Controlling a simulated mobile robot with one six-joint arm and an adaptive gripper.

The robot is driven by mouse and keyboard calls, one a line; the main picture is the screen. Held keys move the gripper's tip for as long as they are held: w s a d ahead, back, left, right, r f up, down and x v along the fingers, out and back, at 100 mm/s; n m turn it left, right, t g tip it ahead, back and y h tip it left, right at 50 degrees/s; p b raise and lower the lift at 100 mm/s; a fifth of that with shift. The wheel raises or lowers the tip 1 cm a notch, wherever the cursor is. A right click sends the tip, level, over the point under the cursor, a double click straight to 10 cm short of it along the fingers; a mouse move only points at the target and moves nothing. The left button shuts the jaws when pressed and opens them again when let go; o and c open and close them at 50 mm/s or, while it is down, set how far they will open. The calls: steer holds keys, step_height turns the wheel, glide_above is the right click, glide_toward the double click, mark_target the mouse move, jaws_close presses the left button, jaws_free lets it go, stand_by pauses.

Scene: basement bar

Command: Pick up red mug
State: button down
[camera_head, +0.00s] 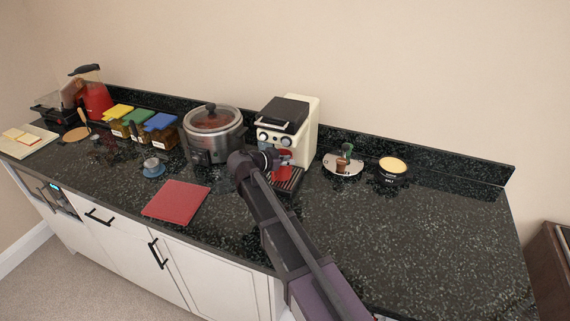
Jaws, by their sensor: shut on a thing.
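The red mug (285,156) shows as a small red shape at the front of the cream and black espresso machine (302,133), above its drip tray (287,179). My arm reaches up from the lower right, and my gripper (273,158) is at the mug's left side, shut on it. The arm end hides part of the mug and of the tray. I cannot tell whether the mug touches the tray.
A slow cooker (212,134) stands close left of the machine. A plate with small cups (343,164) and a salt container (393,169) are to the right. A red board (176,202) lies near the front edge. The right counter is clear.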

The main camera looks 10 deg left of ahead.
steer(key=shift+r+p, duration=0.3)
steer(key=shift+p, duration=0.05)
steer(key=s+a, duration=1.1)
steer(key=s, duration=0.3)
stand_by(1.2)
steer(key=shift+s, duration=0.1)
stand_by(0.4)
stand_by(0.5)
